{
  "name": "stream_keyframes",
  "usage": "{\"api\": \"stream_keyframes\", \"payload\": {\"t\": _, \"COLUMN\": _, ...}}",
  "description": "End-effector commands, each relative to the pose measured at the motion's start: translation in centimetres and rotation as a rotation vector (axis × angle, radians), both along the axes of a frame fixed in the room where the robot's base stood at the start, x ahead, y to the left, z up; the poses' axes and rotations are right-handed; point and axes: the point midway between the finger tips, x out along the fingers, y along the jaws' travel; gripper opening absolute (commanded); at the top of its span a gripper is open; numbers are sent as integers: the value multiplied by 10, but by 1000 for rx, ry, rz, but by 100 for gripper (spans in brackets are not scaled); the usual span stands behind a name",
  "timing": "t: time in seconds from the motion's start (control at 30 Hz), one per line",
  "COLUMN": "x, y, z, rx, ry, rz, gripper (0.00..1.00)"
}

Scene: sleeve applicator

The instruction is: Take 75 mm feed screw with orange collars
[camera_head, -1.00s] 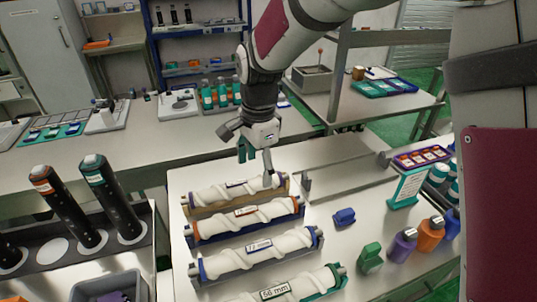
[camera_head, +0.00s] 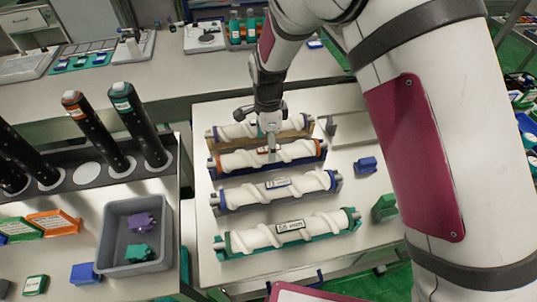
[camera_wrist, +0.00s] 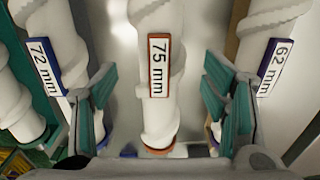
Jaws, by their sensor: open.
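The 75 mm feed screw (camera_head: 240,160) is white with orange collars and lies in a cradle, second from the back of the row. In the wrist view its "75 mm" label, framed in orange, faces up on the screw (camera_wrist: 155,110). My gripper (camera_head: 270,150) is over this screw, right of its label. In the wrist view the open green-padded fingers of my gripper (camera_wrist: 160,100) stand on either side of the screw, with a gap to it on both sides. The lower finger ends are partly hidden in the head view.
A 72 mm screw with blue collars (camera_head: 290,185) lies in front, and a 62 mm screw (camera_wrist: 285,40) lies behind, both close to my fingers. A screw with green collars (camera_head: 320,226) is frontmost. A grey bin (camera_head: 110,225) stands left. A blue block (camera_head: 366,165) lies right.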

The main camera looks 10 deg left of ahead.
Motion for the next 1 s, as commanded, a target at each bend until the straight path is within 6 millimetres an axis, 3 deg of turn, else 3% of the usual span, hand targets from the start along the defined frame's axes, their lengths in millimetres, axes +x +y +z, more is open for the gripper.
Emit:
{"api": "stream_keyframes", "payload": {"t": 0.4, "x": -1, "y": -1, "z": -48, "rx": 0, "ry": 1, "rz": 0, "gripper": 68}}
{"api": "stream_keyframes", "payload": {"t": 0.7, "x": 0, "y": -1, "z": -52, "rx": 0, "ry": -1, "rz": 1, "gripper": 68}}
{"api": "stream_keyframes", "payload": {"t": 0.77, "x": 0, "y": -1, "z": -52, "rx": 0, "ry": -1, "rz": 1, "gripper": 57}}
{"api": "stream_keyframes", "payload": {"t": 1.0, "x": 0, "y": -1, "z": -52, "rx": 0, "ry": -1, "rz": 1, "gripper": 2}}
